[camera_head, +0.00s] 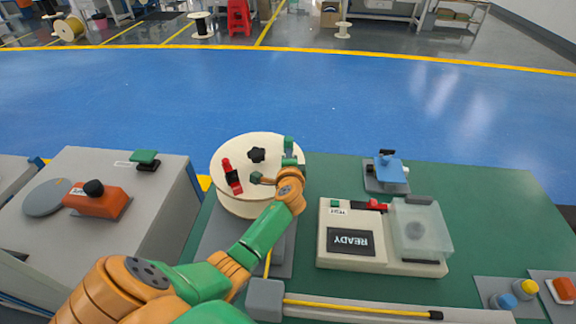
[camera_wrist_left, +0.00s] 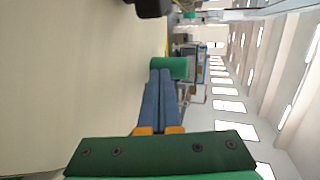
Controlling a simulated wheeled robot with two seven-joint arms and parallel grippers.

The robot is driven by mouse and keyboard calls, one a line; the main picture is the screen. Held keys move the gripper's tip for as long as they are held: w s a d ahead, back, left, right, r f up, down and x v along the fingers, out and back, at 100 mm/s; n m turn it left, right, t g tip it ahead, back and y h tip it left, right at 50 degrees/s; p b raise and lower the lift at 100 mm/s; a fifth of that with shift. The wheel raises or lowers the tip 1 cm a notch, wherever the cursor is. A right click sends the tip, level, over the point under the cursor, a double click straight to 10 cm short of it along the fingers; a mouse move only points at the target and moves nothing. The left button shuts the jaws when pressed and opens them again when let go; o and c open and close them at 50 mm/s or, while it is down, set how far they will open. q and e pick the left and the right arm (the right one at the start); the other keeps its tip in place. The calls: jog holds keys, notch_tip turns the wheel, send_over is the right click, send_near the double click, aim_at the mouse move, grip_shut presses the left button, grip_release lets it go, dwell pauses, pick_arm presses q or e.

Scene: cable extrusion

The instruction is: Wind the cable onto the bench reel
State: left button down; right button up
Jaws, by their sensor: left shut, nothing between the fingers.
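The bench reel (camera_head: 226,150) lies flat with its round cream flange on top, and the flange also fills the left of the left wrist view (camera_wrist_left: 70,70). A green upright handle (camera_head: 288,144) stands near its right edge; it also shows in the left wrist view (camera_wrist_left: 168,68). My left gripper (camera_head: 290,161) is shut and empty, its blue-grey fingertips (camera_wrist_left: 160,72) right at the handle; I cannot tell if they touch. The yellow cable (camera_head: 350,307) runs along a grey channel to a black end, and a piece rises toward the reel, partly hidden by my arm.
A black knob (camera_head: 257,155) and a red clamp (camera_head: 232,176) sit on the flange. A grey block (camera_head: 265,300) stands in front. Green bench is bare at far right.

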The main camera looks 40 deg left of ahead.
aim_at(281, 147)
pick_arm(q)
jog(key=w+n+g+y+b, duration=0.1)
jog(key=b, duration=0.1)
jog(key=w+a+n+g+y+b, duration=0.1)
jog(key=b, duration=0.1)
jog(key=shift+a+f+n+g+y, duration=0.15)
jog(key=shift+f+n+g+y, duration=0.15)
jog(key=shift+f+n, duration=0.1)
jog(key=shift+w+a+r+b, duration=0.2)
jog(key=shift+w+a+b, duration=0.1)
jog(key=shift+a+b, duration=0.35)
jog(key=shift+w+a+r+b, duration=0.1)
jog(key=shift+w+a+b, duration=0.25)
jog(key=shift+a, duration=0.4)
jog(key=shift+w+a+r+b, duration=0.1)
jog(key=shift+w+a+b, duration=0.2)
jog(key=shift+a, duration=0.55)
